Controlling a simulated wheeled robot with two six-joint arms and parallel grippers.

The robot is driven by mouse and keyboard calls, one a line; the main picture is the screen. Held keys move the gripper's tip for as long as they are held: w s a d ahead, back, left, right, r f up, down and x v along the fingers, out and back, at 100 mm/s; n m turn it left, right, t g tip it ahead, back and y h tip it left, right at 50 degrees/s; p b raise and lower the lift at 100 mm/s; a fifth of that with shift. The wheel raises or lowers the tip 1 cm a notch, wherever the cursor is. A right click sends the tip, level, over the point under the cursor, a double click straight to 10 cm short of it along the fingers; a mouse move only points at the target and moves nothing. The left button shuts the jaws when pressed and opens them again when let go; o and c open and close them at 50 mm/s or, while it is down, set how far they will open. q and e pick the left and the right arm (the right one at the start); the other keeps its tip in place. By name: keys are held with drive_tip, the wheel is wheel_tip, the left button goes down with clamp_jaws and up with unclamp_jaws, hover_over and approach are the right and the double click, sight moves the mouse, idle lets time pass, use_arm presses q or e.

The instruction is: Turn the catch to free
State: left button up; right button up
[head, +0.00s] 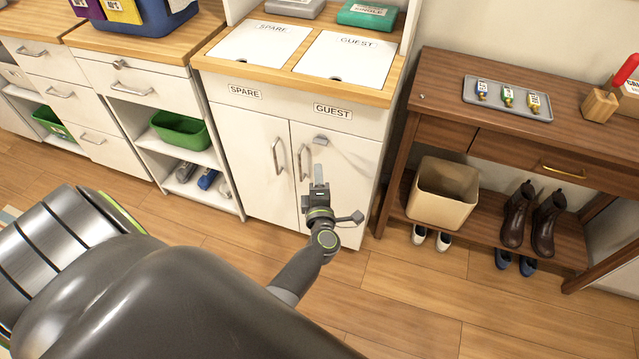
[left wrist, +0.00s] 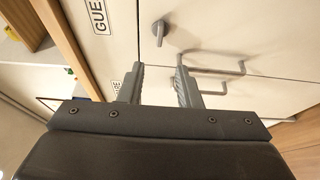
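The catch (head: 321,140) is a small grey turn-piece high on the right-hand white cupboard door, below the GUEST label. In the head view it looks roughly level. It also shows in the left wrist view as a grey knob with a short lever (left wrist: 160,33), ahead of the fingers and apart from them. My left gripper (head: 319,170) is in front of this door, a little below the catch in the head view. In the left wrist view its fingers (left wrist: 159,86) are apart with nothing between them. My right gripper is in neither view.
Two bar handles, left (head: 277,156) and right (head: 303,163), stick out beside my left gripper. The GUEST label (head: 333,111) is above. A brown side table (head: 435,90) stands to the right, with a paper-coloured bin (head: 441,199) on its shelf. Floor (head: 400,300) in front is clear.

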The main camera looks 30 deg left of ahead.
use_arm(q)
drive_tip(key=v, duration=0.6)
drive_tip(key=shift+b, duration=0.3)
drive_tip(key=shift+s+d, duration=0.1)
